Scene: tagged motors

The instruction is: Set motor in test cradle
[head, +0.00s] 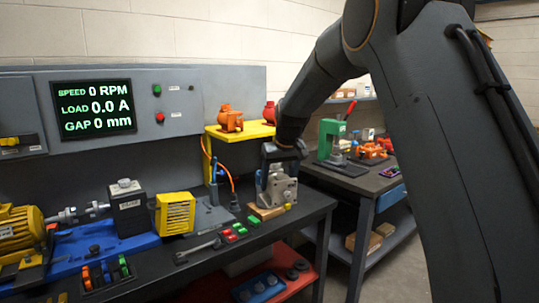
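A grey metal motor-like unit (280,191) sits at the right end of the dark bench, on or just above a wooden block (262,213). My gripper (283,165) points down at its top; the fingertips are not clear, so I cannot tell if they are closed on it. Two orange-red motors, one at the left (230,120) and one at the right (269,112), stand on a yellow shelf. A grey fixture (207,216) with a blue upright clamp stands left of the unit; I cannot tell if it is the test cradle.
A yellow motor (22,230) and a blue base (105,243) fill the bench's left. A yellow slotted box (175,213), a wrench (198,250) and colored switches (233,233) lie nearby. A green press (331,140) stands on the right bench. A gap separates the benches.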

